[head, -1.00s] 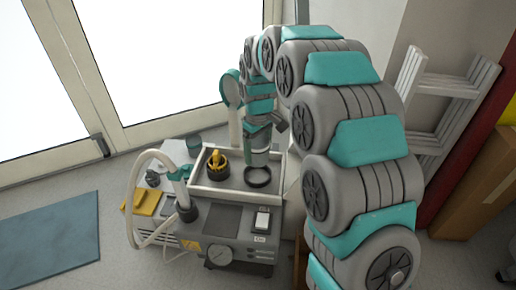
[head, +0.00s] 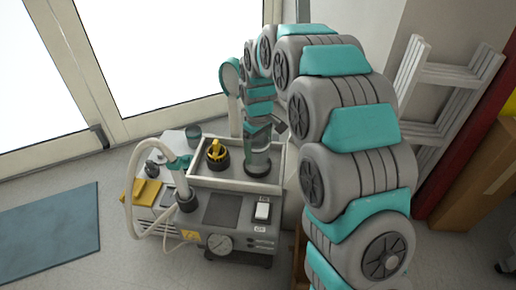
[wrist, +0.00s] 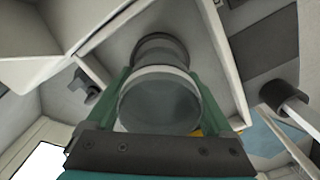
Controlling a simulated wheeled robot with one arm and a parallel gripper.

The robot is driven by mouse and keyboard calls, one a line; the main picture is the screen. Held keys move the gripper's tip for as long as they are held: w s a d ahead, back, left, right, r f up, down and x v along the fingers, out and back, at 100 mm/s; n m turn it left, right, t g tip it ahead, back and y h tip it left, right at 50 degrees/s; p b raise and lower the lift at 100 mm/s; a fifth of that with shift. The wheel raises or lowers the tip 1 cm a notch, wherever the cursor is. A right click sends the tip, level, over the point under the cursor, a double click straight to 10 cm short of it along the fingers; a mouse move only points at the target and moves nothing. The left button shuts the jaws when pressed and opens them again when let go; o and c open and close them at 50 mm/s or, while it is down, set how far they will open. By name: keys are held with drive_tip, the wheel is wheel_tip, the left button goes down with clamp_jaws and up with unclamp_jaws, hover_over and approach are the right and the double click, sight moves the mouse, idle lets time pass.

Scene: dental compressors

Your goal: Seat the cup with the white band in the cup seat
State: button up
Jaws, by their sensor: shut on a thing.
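My gripper (head: 257,134) points down over the right part of the white-walled tray and is shut on a grey cup (wrist: 158,104). In the wrist view the cup sits between the green fingers, with a pale band around its near end. The cup seat (wrist: 160,47), a dark ring, shows just beyond the cup, which partly covers it. In the head view the cup (head: 257,154) is upright, low over the seat (head: 257,172) and in line with it. I cannot tell whether its bottom is inside the ring.
The tray's rim (head: 235,186) surrounds the seat. A dark holder with a yellow object (head: 216,154) stands left in the tray. A hose fitting (head: 186,196) rises at the front left.

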sight(259, 169)
drive_tip(key=shift+f, duration=0.1)
drive_tip(key=shift+f+b, duration=0.4)
drive_tip(key=shift+f, duration=1.1)
drive_tip(key=shift+s+f, duration=0.1)
drive_tip(key=shift+f, duration=0.5)
drive_tip(key=o, duration=1)
drive_tip(key=shift+c, duration=0.2)
drive_tip(key=shift+o, duration=0.7)
drive_tip(key=shift+f, duration=0.1)
drive_tip(key=shift+s+f, duration=0.1)
drive_tip(key=shift+f, duration=0.05)
drive_tip(key=r, duration=0.9)
drive_tip(key=shift+w+r, duration=0.2)
drive_tip(key=shift+w, duration=0.05)
